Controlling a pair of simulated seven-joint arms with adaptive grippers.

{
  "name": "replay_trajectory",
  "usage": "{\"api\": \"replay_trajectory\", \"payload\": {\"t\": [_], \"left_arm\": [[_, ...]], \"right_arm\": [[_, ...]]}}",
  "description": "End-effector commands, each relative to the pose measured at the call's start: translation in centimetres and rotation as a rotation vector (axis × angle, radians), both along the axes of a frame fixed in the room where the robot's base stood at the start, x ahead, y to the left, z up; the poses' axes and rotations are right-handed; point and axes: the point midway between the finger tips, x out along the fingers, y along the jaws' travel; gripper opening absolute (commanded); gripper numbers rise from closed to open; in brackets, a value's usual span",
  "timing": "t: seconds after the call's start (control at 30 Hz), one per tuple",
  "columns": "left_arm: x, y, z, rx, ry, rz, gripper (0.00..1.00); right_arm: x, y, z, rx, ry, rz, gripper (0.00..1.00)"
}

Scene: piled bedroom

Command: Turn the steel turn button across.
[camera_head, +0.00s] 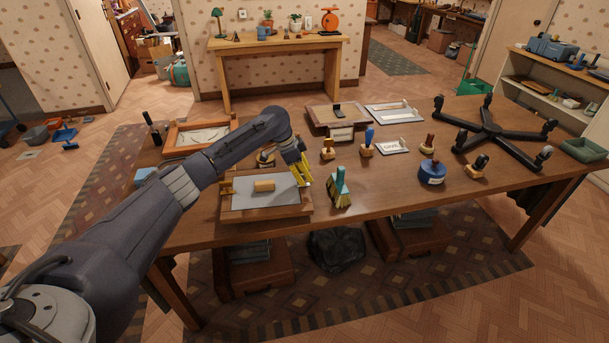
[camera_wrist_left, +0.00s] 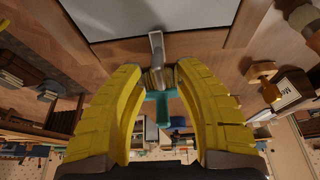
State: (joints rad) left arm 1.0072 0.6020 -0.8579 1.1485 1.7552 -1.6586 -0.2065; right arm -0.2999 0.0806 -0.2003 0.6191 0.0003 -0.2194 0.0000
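The steel turn button (camera_wrist_left: 156,48) shows in the left wrist view as a small grey metal piece at the edge of a wooden frame (camera_wrist_left: 205,40) around a grey panel. Its long side points from the panel edge toward my fingers. In the head view I cannot make it out near the fingers. The framed grey panel (camera_head: 240,196) lies on the table with a wooden block (camera_head: 264,186) on it. My left gripper (camera_head: 301,168) has yellow fingers, open, at the frame's right side. In the wrist view the left gripper (camera_wrist_left: 162,72) has its fingertips apart, just short of the button.
A teal brush (camera_head: 339,188) stands close to the right of my left gripper. Stamps (camera_head: 367,145), a blue round container (camera_head: 432,172) and a black star-shaped base (camera_head: 490,130) stand farther right. A wooden tray (camera_head: 200,137) lies behind my arm. The table's front edge is close.

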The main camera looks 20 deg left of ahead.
Motion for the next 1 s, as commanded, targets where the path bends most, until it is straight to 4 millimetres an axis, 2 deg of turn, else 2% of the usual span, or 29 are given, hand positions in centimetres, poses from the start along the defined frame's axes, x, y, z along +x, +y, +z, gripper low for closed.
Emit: {"api": "replay_trajectory", "payload": {"t": [0.17,0.7,1.0], "left_arm": [[-0.1,0.4,1.1,0.000,-0.003,-0.001,0.33],[-1.8,3.3,9.1,0.002,-0.003,0.000,0.33],[-2.3,3.9,10.9,0.001,0.001,0.000,0.33]], "right_arm": [[0.0,0.0,0.0,0.000,0.000,0.000,0.44],[0.0,0.1,0.0,0.000,0.000,0.000,0.44],[0.0,0.1,0.0,0.000,0.000,0.000,0.44]]}}
